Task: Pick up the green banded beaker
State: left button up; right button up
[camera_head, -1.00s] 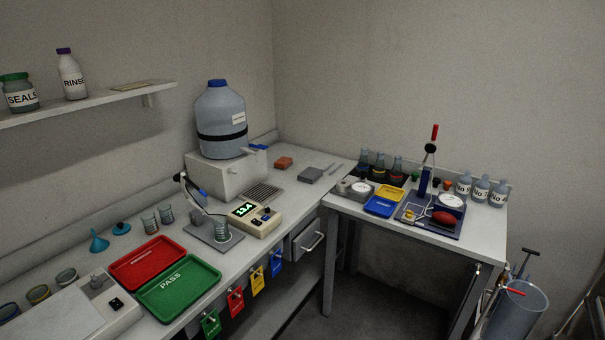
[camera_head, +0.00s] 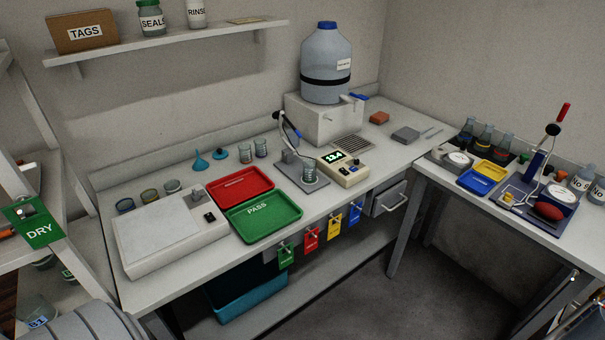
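I cannot single out the green banded beaker with certainty. A small glass vessel with a green mark (camera_head: 68,273) stands low on the rack at the left, partly hidden. Behind the balance are a blue-rimmed beaker (camera_head: 125,205), a yellow-rimmed beaker (camera_head: 149,195) and a third beaker (camera_head: 172,186) whose band colour is unclear. A beaker (camera_head: 309,173) stands on the plate beside the lit meter. Two more glass beakers (camera_head: 246,151) stand near the back wall.
The balance (camera_head: 165,235), red tray (camera_head: 240,187) and green PASS tray (camera_head: 262,216) occupy the bench. A rack with a green DRY sign (camera_head: 36,222) stands at the left. A teal bin (camera_head: 235,300) sits below. The floor on the right is open.

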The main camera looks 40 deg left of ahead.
aim_at(309, 165)
jog(key=z, duration=0.15)
jog(key=i, duration=1.35)
jog(key=u, duration=0.7)
